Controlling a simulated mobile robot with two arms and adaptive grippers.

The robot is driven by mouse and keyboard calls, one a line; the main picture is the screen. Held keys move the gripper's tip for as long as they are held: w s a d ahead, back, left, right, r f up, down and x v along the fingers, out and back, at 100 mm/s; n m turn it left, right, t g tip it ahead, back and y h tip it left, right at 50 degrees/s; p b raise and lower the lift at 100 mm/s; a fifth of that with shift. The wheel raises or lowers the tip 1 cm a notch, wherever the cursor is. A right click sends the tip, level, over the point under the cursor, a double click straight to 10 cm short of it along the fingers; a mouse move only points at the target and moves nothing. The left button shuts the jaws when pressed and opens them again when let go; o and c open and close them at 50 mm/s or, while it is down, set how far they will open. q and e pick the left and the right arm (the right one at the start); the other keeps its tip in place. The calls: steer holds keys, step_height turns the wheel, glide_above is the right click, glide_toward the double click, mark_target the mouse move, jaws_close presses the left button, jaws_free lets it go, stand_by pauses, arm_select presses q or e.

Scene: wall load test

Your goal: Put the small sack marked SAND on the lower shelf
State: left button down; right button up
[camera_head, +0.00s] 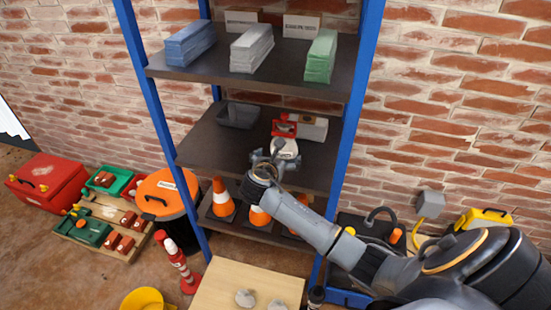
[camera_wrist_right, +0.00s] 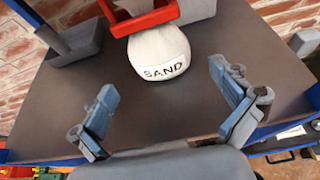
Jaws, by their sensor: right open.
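The small white sack marked SAND (camera_wrist_right: 160,55) stands on the dark middle shelf (camera_wrist_right: 200,130) of the blue rack. In the head view the sack (camera_head: 286,149) shows just beyond my right gripper (camera_head: 273,160). In the right wrist view my right gripper (camera_wrist_right: 162,82) is open, its two fingers apart on either side below the sack. The fingers do not appear to touch it, and nothing is between them. A lower shelf level (camera_head: 220,226) with orange cones shows beneath. My left gripper is not in view.
A red container (camera_head: 284,128) is close behind the sack, with a pale box (camera_head: 313,128) to the right and a grey tray (camera_head: 238,115) to the left. Blue posts (camera_head: 165,120) flank the shelves. A wooden table (camera_head: 246,285) with grey stones stands in front.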

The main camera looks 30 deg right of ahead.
steer(key=v, duration=0.4)
steer(key=shift+s+a, duration=0.1)
